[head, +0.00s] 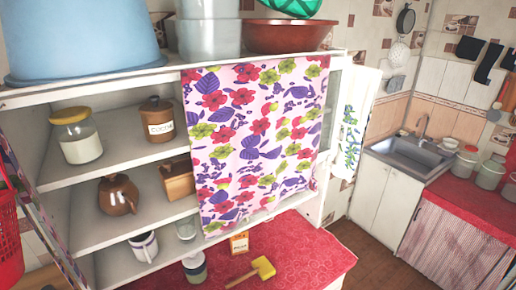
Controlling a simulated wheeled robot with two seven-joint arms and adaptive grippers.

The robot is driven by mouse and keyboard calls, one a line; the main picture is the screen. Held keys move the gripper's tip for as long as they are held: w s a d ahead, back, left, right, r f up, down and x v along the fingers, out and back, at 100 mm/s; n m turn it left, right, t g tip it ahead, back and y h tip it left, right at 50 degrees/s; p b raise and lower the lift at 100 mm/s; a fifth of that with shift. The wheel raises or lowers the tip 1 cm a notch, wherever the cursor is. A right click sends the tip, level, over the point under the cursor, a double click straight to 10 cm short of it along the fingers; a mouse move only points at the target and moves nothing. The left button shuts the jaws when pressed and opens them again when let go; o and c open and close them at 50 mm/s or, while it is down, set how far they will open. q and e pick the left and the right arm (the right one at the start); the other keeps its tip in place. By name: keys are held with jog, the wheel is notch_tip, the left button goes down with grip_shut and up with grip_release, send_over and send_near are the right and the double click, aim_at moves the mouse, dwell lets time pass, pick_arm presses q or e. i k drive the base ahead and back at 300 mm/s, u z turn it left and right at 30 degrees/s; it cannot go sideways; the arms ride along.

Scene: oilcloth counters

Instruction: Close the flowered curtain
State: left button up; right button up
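The flowered curtain (255,135), pink with red, purple and yellow-green flowers, hangs across the right part of a white shelf unit (100,178). Its left edge is near the middle of the unit, so the left part of the shelves is uncovered. A narrow strip of similar flowered cloth (45,222) shows along the unit's left side, partly cut off by the frame. Whether it belongs to the same curtain I cannot tell. Neither of my grippers is in view.
The open shelves hold a lidded jar (76,135), brown canister (157,119), brown pot (118,194) and mug (144,246). A red basket (8,240) hangs at the left edge. A yellow-headed mallet-like tool (262,268) and small box (239,242) sit on the red counter (312,250) below.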

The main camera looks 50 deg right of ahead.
aim_at(254, 128)
jog(key=z, duration=1.8)
